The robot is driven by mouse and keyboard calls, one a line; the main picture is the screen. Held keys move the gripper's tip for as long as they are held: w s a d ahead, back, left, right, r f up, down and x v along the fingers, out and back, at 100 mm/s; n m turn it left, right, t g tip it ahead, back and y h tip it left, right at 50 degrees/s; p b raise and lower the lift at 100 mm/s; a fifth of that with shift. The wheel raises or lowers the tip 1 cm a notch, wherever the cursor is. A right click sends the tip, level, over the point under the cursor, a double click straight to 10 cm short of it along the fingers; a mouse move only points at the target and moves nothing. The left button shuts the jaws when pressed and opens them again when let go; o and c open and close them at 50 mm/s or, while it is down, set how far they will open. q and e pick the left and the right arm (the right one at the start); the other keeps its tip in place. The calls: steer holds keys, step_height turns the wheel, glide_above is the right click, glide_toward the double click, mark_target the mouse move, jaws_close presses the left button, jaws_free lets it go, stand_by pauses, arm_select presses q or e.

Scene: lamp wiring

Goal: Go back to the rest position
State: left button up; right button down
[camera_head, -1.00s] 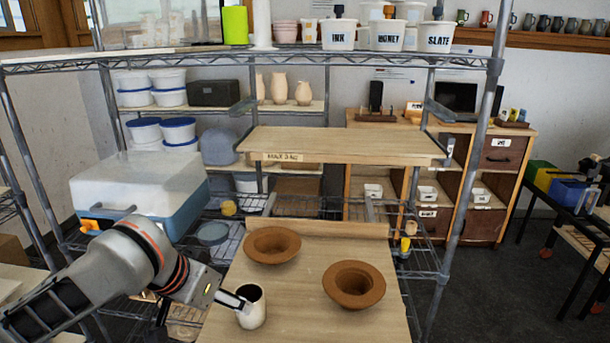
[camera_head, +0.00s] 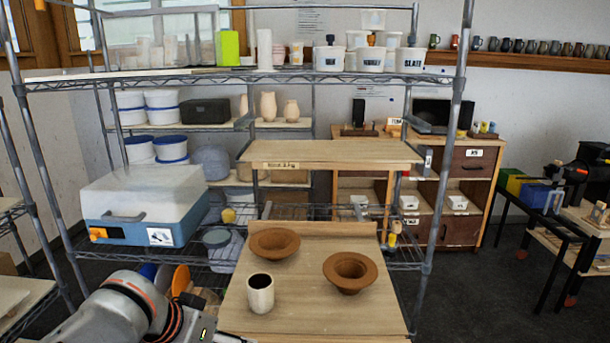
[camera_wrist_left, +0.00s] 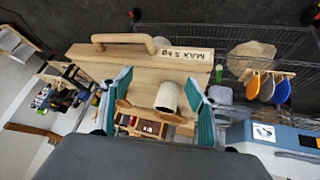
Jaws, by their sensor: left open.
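My left arm comes in at the bottom left of the head view, with its gripper mostly cut off by the lower edge. In the left wrist view my left gripper (camera_wrist_left: 158,77) is open, its two teal-padded fingers wide apart. A cream cup with a dark inside (camera_head: 261,293) stands upright on the wooden board (camera_head: 310,318), clear of the gripper. The cup also shows in the left wrist view (camera_wrist_left: 168,97), between the fingers in the picture but beyond them. My right gripper is not in view.
Two brown flared bowls (camera_head: 274,243) (camera_head: 350,271) sit on the board behind and right of the cup. A wire shelf rack (camera_head: 245,78) surrounds the board, with metal posts on both sides. A blue-and-white box (camera_head: 140,205) stands at the left. Dark open floor lies at the right.

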arm_select(q)
step_height(320, 180, down, 17)
steer(key=s+d+n+t+h, duration=0.2)
steer(key=t, duration=0.1)
steer(key=s+a+f+m+y, duration=0.1)
steer(key=s+a+f+y, duration=0.1)
steer(key=s+a+f, duration=0.2)
steer(key=s+a+f+m+t+y, duration=0.1)
steer(key=s+a+f, duration=0.4)
steer(key=s+f, duration=0.5)
steer(key=shift+s+f+y, duration=0.35)
steer(key=shift+s+y, duration=0.15)
steer(key=shift+s, duration=0.15)
steer(key=shift+a, duration=0.1)
